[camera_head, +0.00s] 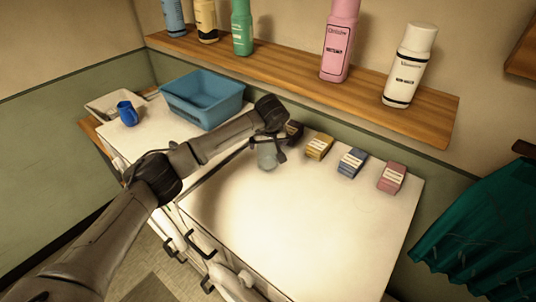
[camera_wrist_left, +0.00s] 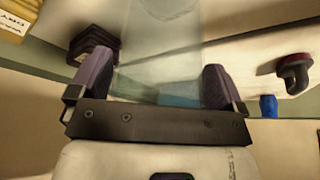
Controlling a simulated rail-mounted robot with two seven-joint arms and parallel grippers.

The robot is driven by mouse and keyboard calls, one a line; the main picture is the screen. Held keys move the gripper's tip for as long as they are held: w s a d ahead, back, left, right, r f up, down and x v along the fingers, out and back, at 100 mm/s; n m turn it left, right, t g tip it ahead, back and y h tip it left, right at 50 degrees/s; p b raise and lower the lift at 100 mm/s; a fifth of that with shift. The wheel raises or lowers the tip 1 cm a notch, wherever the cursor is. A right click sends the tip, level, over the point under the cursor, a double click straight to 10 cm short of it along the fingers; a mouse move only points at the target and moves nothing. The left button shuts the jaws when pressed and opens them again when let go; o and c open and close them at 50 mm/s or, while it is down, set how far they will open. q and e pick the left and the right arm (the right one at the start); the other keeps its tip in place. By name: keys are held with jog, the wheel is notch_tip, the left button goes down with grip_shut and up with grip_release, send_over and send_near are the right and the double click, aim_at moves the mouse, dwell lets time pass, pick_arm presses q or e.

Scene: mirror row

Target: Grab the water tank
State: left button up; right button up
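The water tank looks like a pale, see-through container (camera_head: 267,156) standing on the white counter, near the back left of its clear part. In the left wrist view the see-through tank (camera_wrist_left: 160,50) lies between the two fingers. My left gripper (camera_head: 268,140) is at the tank's upper part, with its fingers spread wide on either side of it. In the left wrist view the left gripper (camera_wrist_left: 160,85) looks open, and I cannot tell whether the fingers touch the tank. My right gripper is not in view.
Small boxes stand along the counter's back: dark (camera_head: 294,130), yellow (camera_head: 319,146), blue (camera_head: 352,161) and pink (camera_head: 391,177). A blue bin (camera_head: 205,98) and blue cup (camera_head: 127,113) are at left. A shelf (camera_head: 300,84) with bottles hangs above. The counter's front right is clear.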

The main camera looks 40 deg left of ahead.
pick_arm(q)
jog(key=c, duration=1.1)
jog(key=shift+r, duration=0.2)
jog(key=s+d+r+b, duration=0.3)
jog(key=s+d+b, duration=0.3)
jog(key=s+d, duration=0.5)
jog(key=shift+s+d+b, duration=0.35)
jog(key=shift+d, duration=0.8)
jog(key=shift+s+d, duration=0.1)
dwell(0.5)
dwell(0.8)
dwell(0.5)
